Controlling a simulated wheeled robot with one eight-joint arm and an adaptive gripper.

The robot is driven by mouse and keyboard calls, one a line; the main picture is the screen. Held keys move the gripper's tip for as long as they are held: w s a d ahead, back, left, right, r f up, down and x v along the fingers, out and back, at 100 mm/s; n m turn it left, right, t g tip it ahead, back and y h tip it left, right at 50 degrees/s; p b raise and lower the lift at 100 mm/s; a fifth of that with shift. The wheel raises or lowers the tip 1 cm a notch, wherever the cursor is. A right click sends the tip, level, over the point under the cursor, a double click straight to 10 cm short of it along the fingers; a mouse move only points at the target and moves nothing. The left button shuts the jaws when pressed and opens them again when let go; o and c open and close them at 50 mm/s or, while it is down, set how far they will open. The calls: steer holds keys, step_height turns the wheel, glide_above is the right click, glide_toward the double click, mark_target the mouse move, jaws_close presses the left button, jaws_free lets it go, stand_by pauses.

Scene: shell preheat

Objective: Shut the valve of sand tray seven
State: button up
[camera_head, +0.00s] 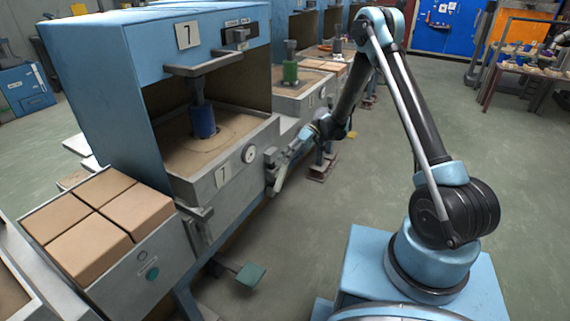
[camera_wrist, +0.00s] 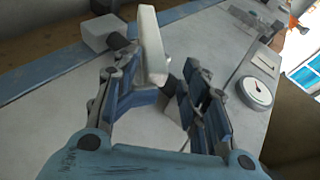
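Sand tray seven (camera_head: 190,187) is a grey sand-filled box under a blue hood, with a "7" plate (camera_head: 222,176) and a round gauge (camera_head: 250,154) on its front. The gauge also shows in the wrist view (camera_wrist: 256,94). The pale valve lever (camera_wrist: 152,45) stands out from the tray's front at its right end. My gripper (camera_wrist: 158,88) is at the lever, with its fingers spread apart and the lever's lower end between or just beyond them. I cannot tell whether they touch it. In the head view my gripper (camera_head: 296,150) partly hides the valve.
A blue shell (camera_head: 202,122) hangs down at the sand under the hood. A box of brown blocks (camera_head: 143,284) stands at the left, with a green pedal (camera_head: 250,274) below. Further trays line the back. The floor at right is open.

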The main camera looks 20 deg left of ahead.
steer(key=v, duration=1.3)
steer(key=shift+w+d+f, duration=0.2)
steer(key=shift+f, duration=0.05)
stand_by(0.9)
steer(key=shift+r, duration=0.1)
step_height(320, 180, up, 10)
stand_by(0.7)
